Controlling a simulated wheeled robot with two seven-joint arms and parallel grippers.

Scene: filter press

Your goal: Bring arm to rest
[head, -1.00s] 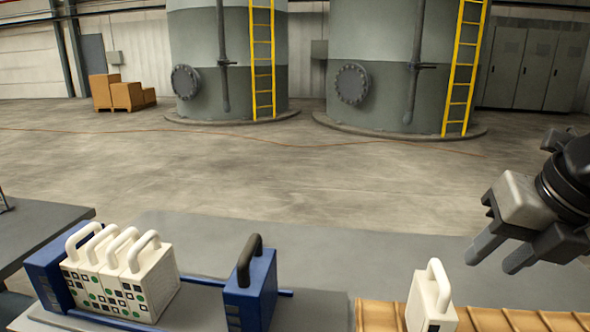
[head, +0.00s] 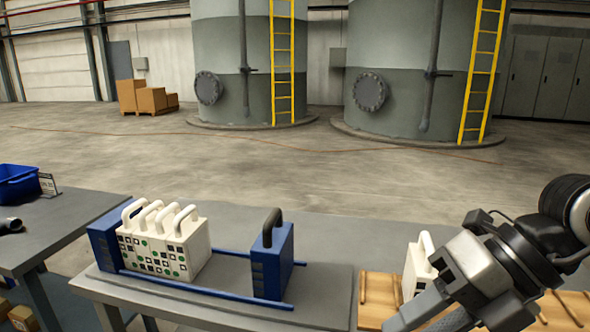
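The filter press stands on the grey table: a blue end block (head: 104,240) at left, a stack of several white plates (head: 165,245) with loop handles and marker patterns against it, and a blue block with a black handle (head: 272,262) apart to the right on blue rails (head: 205,288). Another white plate (head: 416,265) stands upright in a wooden slotted rack (head: 374,296); my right arm partly covers it. My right gripper (head: 432,312) is in front of the rack, fingers pointing down-left, apart with nothing seen between them; the tips are near the bottom edge. My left gripper is out of view.
A side table (head: 60,225) at left holds a blue bin (head: 18,184) and a dark cylindrical part (head: 9,225). Tanks with yellow ladders (head: 282,75) and cardboard boxes (head: 145,97) are far back. The floor between is clear.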

